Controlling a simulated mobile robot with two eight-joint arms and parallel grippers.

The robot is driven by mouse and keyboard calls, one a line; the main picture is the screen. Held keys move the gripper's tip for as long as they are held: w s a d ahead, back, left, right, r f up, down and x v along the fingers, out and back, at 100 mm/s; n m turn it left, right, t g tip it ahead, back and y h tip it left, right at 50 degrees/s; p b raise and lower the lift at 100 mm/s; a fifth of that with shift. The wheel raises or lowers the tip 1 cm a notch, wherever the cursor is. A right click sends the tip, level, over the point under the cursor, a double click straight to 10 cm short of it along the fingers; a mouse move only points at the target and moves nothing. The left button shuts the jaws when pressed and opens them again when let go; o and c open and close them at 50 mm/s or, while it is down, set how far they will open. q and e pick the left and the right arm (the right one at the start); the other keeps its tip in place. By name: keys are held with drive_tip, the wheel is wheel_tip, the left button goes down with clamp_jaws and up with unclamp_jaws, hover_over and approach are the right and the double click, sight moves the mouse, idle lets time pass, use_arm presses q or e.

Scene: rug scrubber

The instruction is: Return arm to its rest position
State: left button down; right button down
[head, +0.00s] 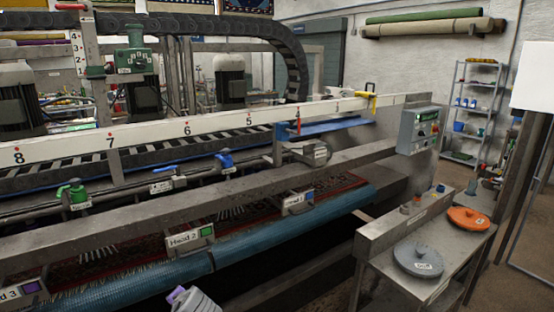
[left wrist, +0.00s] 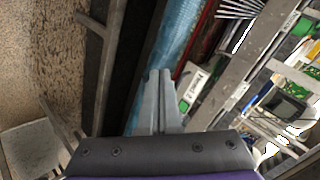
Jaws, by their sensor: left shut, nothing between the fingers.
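My left gripper (left wrist: 160,78) shows in the left wrist view with its two grey fingers together and nothing between them. It is in the air, with the blue roller and the machine's frame behind the fingertips. In the head view only a grey and purple part of my arm shows at the bottom edge; its fingers cannot be made out there. My right gripper is in neither view.
A rug scrubber fills the left and middle, with a long blue roller (head: 240,250) along its front and a grey control box (head: 419,130) at its end. A bench (head: 380,262) at right holds grey and orange discs (head: 468,218). Shelves (head: 472,110) stand behind.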

use_arm(q)
drive_tip(key=s+d+f+n+g+h, duration=0.1)
drive_tip(key=s+d+f+n+h, duration=0.2)
drive_tip(key=s, duration=1)
drive_tip(key=s+d+f+n+g+h+p, duration=0.1)
drive_tip(key=s+f, duration=0.5)
drive_tip(key=s, duration=0.7)
drive_tip(key=d+n+g+h, duration=0.1)
drive_tip(key=d+h, duration=0.1)
drive_tip(key=d, duration=0.1)
drive_tip(key=shift+n, duration=0.4)
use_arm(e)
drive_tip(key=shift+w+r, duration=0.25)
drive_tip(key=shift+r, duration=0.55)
use_arm(q)
drive_tip(key=shift+s+d+f, duration=0.1)
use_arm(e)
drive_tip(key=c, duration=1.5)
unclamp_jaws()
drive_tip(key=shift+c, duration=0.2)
